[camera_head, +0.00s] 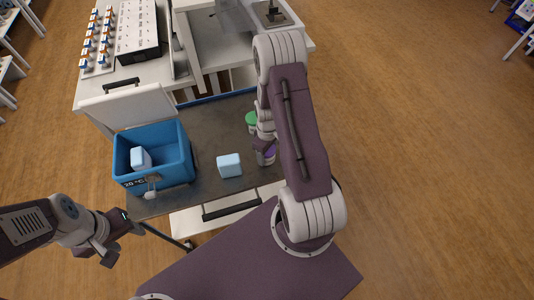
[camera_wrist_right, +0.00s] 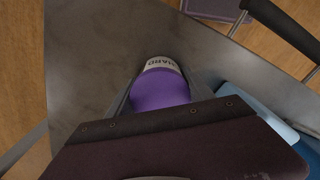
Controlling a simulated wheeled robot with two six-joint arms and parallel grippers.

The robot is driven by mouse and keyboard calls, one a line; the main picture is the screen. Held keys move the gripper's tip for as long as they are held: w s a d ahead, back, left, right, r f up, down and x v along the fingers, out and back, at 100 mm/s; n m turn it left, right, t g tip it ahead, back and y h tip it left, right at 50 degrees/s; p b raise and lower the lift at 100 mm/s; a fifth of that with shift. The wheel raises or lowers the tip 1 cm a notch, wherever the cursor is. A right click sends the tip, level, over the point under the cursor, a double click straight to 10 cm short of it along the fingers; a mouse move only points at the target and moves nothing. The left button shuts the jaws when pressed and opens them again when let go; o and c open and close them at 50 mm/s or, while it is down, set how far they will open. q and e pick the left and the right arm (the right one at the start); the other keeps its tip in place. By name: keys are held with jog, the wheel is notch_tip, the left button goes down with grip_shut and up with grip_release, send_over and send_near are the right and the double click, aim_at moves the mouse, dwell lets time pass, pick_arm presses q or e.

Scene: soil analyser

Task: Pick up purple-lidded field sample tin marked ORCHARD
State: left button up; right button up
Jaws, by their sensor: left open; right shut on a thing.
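The purple-lidded tin (camera_head: 268,157) stands at the right part of the dark table top, partly hidden by my right arm in the head view. In the right wrist view its purple lid (camera_wrist_right: 160,90) and a pale label show, with the letters HARD partly readable. My right gripper (camera_head: 264,146) is shut on this tin; its fingers lie on both sides of it. Whether the tin is touching the table I cannot tell. My left gripper (camera_head: 126,240) is open and empty, in front of the table at the lower left.
A green-lidded tin (camera_head: 251,119) stands just behind. A blue open box (camera_head: 180,165) holding a white block (camera_head: 140,157) is at the left. A pale blue block (camera_head: 229,165) lies between box and tin. A white bench with an orange-topped rack (camera_head: 97,45) is behind.

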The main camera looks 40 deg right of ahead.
notch_tip(320, 180, up, 4)
jog(key=shift+r, duration=0.1)
jog(key=s+a+r, duration=0.6)
jog(key=s+a, duration=0.1)
jog(key=a, duration=0.2)
jog(key=shift+s+r, duration=0.25)
jog(key=shift+s, duration=0.05)
